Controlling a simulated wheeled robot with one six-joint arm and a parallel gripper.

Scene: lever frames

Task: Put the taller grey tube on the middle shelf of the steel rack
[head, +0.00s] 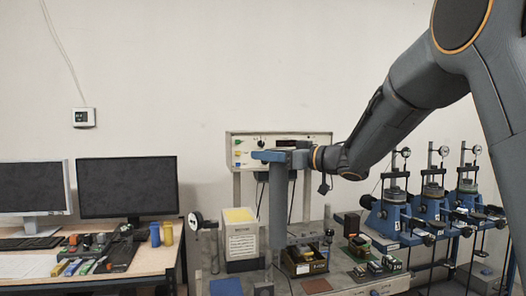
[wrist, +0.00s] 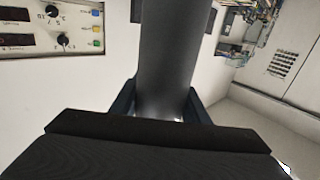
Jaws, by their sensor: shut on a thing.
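My gripper (head: 270,156) is shut on a long grey tube (head: 279,205), which hangs upright below the jaws in the head view. The tube is above the middle workbench, in front of the instrument box. In the wrist view the tube (wrist: 168,60) stands between the two dark fingers of my gripper (wrist: 160,105), and its far end runs out of the picture. I cannot make out a steel rack with a middle shelf in either view.
The workbench holds a white box with a yellow top (head: 240,240), a tray of small parts (head: 305,262) and an instrument box (head: 250,143) on posts. Blue presses (head: 391,212) stand at right. A desk with monitors (head: 127,187) is at left.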

